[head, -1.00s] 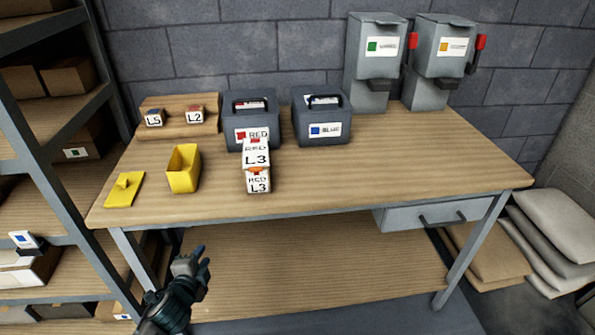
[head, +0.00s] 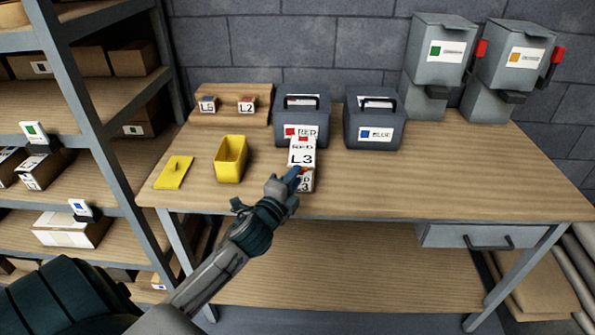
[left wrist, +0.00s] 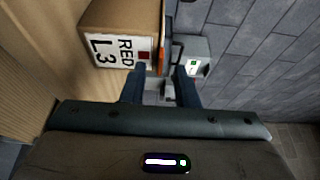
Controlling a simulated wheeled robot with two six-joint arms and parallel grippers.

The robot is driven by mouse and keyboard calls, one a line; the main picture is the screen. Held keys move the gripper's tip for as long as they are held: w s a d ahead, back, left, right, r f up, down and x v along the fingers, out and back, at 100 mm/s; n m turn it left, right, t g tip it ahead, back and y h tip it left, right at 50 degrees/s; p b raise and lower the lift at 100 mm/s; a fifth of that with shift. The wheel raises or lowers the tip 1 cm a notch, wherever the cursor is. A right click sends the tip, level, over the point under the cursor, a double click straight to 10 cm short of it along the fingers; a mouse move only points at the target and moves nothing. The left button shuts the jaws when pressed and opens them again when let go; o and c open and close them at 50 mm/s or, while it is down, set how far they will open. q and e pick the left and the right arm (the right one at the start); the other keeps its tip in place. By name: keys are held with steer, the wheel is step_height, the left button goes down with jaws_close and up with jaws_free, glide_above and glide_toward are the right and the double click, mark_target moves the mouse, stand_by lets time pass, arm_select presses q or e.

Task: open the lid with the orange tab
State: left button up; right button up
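A small white-and-brown box (head: 302,152) labelled RED L3 stands near the table's front edge, in front of the RED case. It bears one label on its upper face and one on its front. In the left wrist view the box (left wrist: 122,20) is at upper left, with an orange strip (left wrist: 161,30), apparently the tab, at its right edge. My left gripper (head: 297,174) is at the front of the box and hides part of it. In the left wrist view its two fingers (left wrist: 161,85) are apart with nothing seen between them; contact is unclear. My right gripper is out of view.
On the table (head: 430,185) are a yellow open box (head: 231,160), a yellow lid (head: 173,173), a RED case (head: 301,108), a BLUE case (head: 375,112) and a wooden rack (head: 225,118). Two grey bins (head: 440,60) stand back right. The right front tabletop is clear.

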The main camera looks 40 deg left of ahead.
arm_select(q)
steer(key=shift+w+a, duration=0.15)
steer(key=shift+w, duration=0.8)
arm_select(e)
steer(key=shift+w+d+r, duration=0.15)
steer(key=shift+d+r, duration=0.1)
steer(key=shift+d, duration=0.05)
arm_select(q)
steer(key=shift+c, duration=0.2)
jaws_close()
